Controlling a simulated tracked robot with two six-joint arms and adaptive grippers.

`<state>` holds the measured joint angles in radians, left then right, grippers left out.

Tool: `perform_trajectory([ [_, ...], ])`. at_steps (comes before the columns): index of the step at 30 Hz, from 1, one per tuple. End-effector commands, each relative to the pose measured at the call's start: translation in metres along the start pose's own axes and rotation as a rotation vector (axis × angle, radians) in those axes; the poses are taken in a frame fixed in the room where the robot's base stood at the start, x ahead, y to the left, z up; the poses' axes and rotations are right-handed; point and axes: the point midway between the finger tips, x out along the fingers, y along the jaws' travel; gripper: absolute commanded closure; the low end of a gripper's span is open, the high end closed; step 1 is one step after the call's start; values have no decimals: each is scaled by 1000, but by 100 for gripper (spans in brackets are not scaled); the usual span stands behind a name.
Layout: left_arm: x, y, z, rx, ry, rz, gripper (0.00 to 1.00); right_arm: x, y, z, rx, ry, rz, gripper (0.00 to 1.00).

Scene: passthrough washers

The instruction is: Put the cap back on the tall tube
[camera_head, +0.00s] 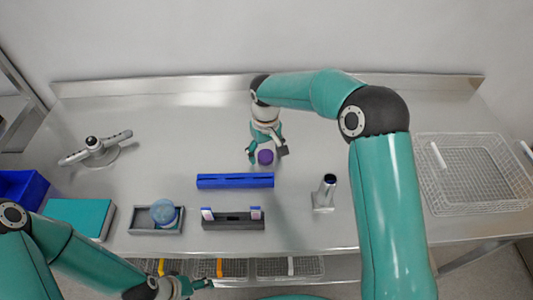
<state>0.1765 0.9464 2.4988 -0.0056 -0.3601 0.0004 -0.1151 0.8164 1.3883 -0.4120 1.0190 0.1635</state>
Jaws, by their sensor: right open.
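The tall tube (327,186) appears to be the silvery upright cylinder with a dark top, standing on a small metal base right of centre. A small round purple piece (265,157), which looks like the cap, is on the steel table near the middle. My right gripper (266,155) is open, reaching down over the purple piece with a finger on either side. I cannot tell whether the fingers touch it. My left gripper (190,287) is low at the front edge, apart from these things; its jaws are too small to judge.
A blue bar (235,181) lies in front of my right gripper. Nearer are a dark rack with white-purple ends (232,221) and a grey tray (142,220) with a blue round item (163,212). A wire basket (474,172) stands right, a grey fixture (95,150) left.

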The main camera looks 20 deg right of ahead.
Motion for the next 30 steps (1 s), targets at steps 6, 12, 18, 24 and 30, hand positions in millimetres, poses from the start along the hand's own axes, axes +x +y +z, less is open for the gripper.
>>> perform_trajectory([
  [6,-1,0,0,0,0,0,26,6,0,0,-1,1,0,21],
  [12,-1,0,0,0,0,0,26,6,0,0,-1,1,0,21],
  [18,-1,0,0,0,0,0,26,5,-1,0,-1,1,0,54],
  [24,-1,0,0,0,0,0,26,5,-1,0,-2,1,0,68],
  [30,-1,0,0,0,0,0,26,5,-1,0,-2,1,0,68],
])
